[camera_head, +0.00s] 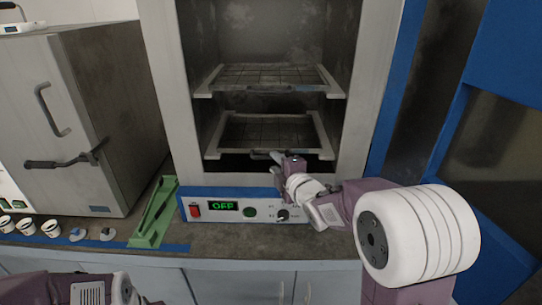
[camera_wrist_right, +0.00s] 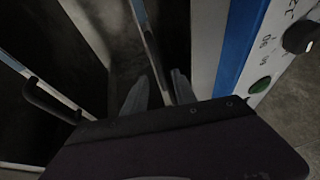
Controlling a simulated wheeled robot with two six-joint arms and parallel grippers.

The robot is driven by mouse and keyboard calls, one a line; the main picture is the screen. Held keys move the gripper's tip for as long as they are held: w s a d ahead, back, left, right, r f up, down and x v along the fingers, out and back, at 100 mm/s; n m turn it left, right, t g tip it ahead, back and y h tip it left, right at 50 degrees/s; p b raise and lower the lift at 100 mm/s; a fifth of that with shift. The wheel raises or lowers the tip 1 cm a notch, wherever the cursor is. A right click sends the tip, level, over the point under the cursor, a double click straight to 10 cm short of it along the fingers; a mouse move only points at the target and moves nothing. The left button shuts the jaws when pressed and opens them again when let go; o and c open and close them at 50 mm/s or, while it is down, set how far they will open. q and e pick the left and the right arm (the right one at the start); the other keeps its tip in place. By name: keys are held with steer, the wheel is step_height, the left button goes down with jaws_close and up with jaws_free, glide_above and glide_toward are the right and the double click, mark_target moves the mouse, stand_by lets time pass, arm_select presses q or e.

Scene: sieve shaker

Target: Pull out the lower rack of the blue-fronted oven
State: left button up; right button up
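The blue-fronted oven (camera_head: 160,75) stands open in the head view. Its lower rack (camera_head: 225,154), a wire grid in a pale frame, sits inside the chamber below the upper rack (camera_head: 210,91).
The oven's control panel (camera_head: 240,206) reads OFF below the chamber. The open blue door (camera_head: 480,175) stands at the right. A grey cabinet (camera_head: 80,110) stands at the left, with a green tray-like thing (camera_head: 150,222) and several small cups on the counter. The counter before the oven is narrow.

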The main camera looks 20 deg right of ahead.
mark_target(270, 158)
steer(key=x, duration=0.5)
steer(key=shift+w+a, duration=0.1)
steer(key=shift+w, duration=0.1)
steer(key=shift+w+f, duration=0.1)
steer(key=shift+w, duration=0.05)
jaws_close()
